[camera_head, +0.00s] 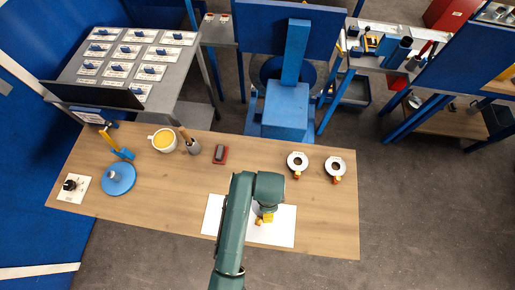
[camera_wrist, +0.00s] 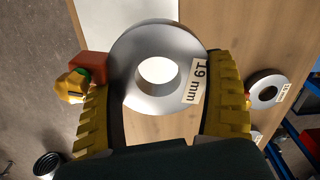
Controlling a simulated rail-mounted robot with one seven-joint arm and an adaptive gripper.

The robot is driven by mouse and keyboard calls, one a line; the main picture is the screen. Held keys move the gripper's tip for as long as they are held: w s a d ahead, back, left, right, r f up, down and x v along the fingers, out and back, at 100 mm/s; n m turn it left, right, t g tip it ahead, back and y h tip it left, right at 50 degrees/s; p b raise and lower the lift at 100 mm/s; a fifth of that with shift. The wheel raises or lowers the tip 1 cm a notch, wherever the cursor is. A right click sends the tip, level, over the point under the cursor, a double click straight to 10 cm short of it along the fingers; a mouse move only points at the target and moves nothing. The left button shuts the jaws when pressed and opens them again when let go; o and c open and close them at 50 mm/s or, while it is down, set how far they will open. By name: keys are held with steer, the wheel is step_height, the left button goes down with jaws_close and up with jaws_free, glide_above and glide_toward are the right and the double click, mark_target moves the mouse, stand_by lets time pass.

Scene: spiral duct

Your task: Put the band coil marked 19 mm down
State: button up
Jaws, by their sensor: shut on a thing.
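The band coil marked 19 mm (camera_wrist: 146,103) is a flat grey ring with a round hole and a white label, filling the middle of the wrist view. My gripper (camera_wrist: 160,78) is shut on it, with one yellow ridged finger at each side. A red block (camera_wrist: 91,66) with a yellow piece (camera_wrist: 71,87) shows at the coil's left edge. In the head view my gripper (camera_head: 265,216) is over the white sheet (camera_head: 284,237) at the table's front; my arm hides most of the coil there. I cannot tell whether the coil touches anything below.
Two other coils (camera_head: 297,161) (camera_head: 335,166) lie on the wooden table (camera_head: 335,220), behind and right of the sheet. A red-and-grey item (camera_head: 220,154), a brush holder (camera_head: 194,147), a yellow-filled cup (camera_head: 164,140) and a blue disc (camera_head: 118,179) stand left. The table's right front is clear.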

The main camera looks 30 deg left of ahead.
steer(key=s+a+f+m, duration=0.1)
steer(key=s+a+m, duration=0.1)
steer(key=s+m, duration=0.4)
steer(key=shift+m, duration=0.5)
steer(key=f, duration=0.6)
steer(key=w+f+b, duration=0.1)
steer(key=f, duration=0.3)
steer(key=shift+d, duration=0.25)
steer(key=shift+f, duration=0.1)
steer(key=o, duration=1)
steer(key=shift+s, duration=0.1)
